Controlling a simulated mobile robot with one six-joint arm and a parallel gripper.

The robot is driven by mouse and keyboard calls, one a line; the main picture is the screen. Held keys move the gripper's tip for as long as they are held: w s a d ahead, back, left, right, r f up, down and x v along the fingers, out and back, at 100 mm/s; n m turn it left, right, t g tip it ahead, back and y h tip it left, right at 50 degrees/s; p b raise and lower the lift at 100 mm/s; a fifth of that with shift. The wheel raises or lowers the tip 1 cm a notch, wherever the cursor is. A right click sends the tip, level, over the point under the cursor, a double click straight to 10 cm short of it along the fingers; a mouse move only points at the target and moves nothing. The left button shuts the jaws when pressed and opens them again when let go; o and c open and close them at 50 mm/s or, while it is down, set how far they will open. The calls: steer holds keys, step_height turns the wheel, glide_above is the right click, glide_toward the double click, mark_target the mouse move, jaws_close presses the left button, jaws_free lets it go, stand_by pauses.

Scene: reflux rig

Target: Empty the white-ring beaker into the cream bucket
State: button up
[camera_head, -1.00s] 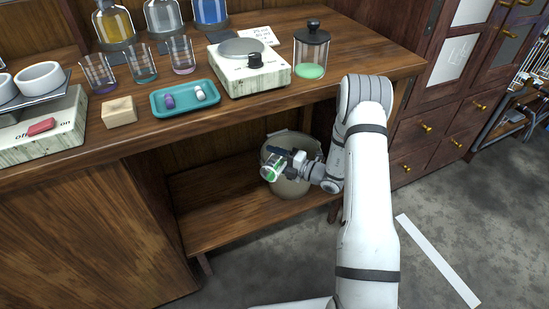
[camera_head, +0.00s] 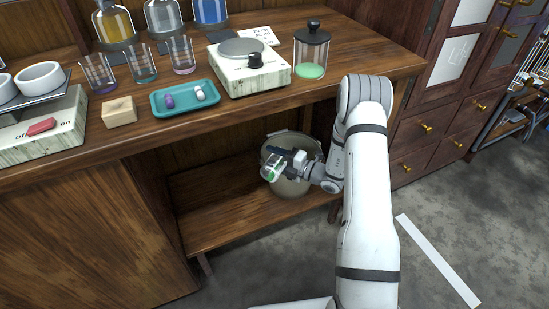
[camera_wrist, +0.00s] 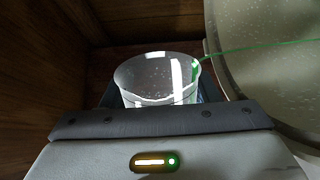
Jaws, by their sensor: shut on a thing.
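My gripper (camera_head: 286,161) is shut on a clear glass beaker (camera_head: 273,172), which shows green in the head view. In the wrist view the beaker (camera_wrist: 158,76) sits between the fingers, with a pale band low on its wall. The cream bucket (camera_head: 289,187) stands on the lower shelf under the bench, and the beaker is in front of its upper part in the head view. The bucket (camera_wrist: 277,75) fills the right of the wrist view. A thin green streak runs from the beaker's right rim across the bucket; it looks like liquid. Where it lands is hidden.
The wooden bench top (camera_head: 330,78) lies above the shelf. It carries a teal tray (camera_head: 186,98), a lidded jar (camera_head: 311,52) with green liquid, a hotplate-like box (camera_head: 250,74) and several glasses. The left part of the lower shelf (camera_head: 215,212) is clear.

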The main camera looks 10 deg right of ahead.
steer(key=shift+w+r+p, duration=0.1)
steer(key=shift+r+p, duration=0.1)
steer(key=shift+p, duration=0.3)
steer(key=shift+w+d+m+p, duration=0.1)
steer(key=shift+m+p, duration=0.4)
steer(key=shift+m, duration=0.2)
steer(key=shift+f, duration=0.1)
steer(key=shift+f+n+b, duration=0.15)
steer(key=shift+n+b, duration=0.25)
steer(key=shift+b, duration=0.35)
steer(key=n+b, duration=0.3)
steer(key=s+n+b, duration=0.1)
steer(key=b, duration=0.1)
steer(key=shift+s+a+f, duration=0.1)
steer(key=shift+a, duration=0.3)
steer(key=shift+s+a+r+n, duration=0.1)
steer(key=shift+r+n, duration=0.25)
steer(key=shift+n, duration=0.25)
steer(key=shift+s+a+f+n+b, duration=0.15)
steer(key=shift+n+b, duration=0.5)
steer(key=shift+n, duration=0.35)
steer(key=shift+r+n, duration=0.3)
steer(key=shift+n, duration=0.1)
steer(key=shift+a+r+p, duration=0.1)
steer(key=shift+a+p, duration=0.05)
steer(key=shift+p, duration=0.85)
